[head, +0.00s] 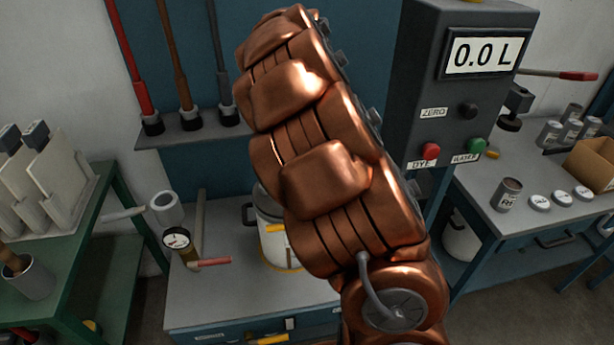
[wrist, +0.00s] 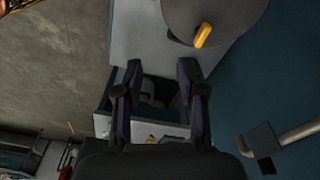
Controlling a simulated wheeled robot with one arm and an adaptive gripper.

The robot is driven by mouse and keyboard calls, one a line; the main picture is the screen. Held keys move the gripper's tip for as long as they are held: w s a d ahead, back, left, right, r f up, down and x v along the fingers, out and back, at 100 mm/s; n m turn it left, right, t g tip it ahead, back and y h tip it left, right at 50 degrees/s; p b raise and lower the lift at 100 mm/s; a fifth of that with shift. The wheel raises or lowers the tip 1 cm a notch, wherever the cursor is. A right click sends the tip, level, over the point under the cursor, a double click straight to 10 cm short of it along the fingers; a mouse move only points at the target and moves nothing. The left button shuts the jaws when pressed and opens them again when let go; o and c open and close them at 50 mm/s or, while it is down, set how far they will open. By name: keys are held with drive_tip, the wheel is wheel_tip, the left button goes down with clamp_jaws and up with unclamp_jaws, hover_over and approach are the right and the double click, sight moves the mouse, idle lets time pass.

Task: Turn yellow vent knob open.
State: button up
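A yellow lever-like knob (wrist: 203,35) sits on a large round grey body near the top of the wrist view. In the head view a yellow piece (head: 276,228) shows on a white round vessel (head: 272,252) standing on the grey bench; my copper arm hides the vessel's right part. I cannot tell for certain that both views show the same knob. My gripper (wrist: 161,68) is open and empty, its two dark fingers apart. In the wrist picture it is below and left of the knob, not touching it. My gripper is not visible in the head view.
An open drawer (wrist: 155,128) shows between and below the fingers. A gauge (head: 177,239) with a red-handled pipe stands left on the grey bench (head: 225,295). A dark "0.0 L" console (head: 440,120) is at right. Green (head: 60,215) and cluttered right-hand benches flank this.

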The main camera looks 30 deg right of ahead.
drive_tip(key=w+d+f+m, duration=0.1)
drive_tip(key=w+f, duration=0.1)
drive_tip(key=w+d+f+m, duration=0.1)
drive_tip(key=w+f, duration=0.1)
drive_tip(key=w+d+f+m+y, duration=0.1)
drive_tip(key=w+d+f, duration=0.1)
drive_tip(key=w, duration=0.1)
drive_tip(key=shift+d+f+m+p, duration=0.1)
drive_tip(key=shift+f+m+p, duration=0.05)
drive_tip(key=shift+m+p, duration=0.2)
drive_tip(key=shift+w+f, duration=0.3)
drive_tip(key=shift+f, duration=0.05)
drive_tip(key=shift+w+f, duration=0.1)
drive_tip(key=shift+f, duration=0.3)
drive_tip(key=shift+f+p, duration=1.35)
drive_tip(key=shift+f, duration=2.3)
clamp_jaws()
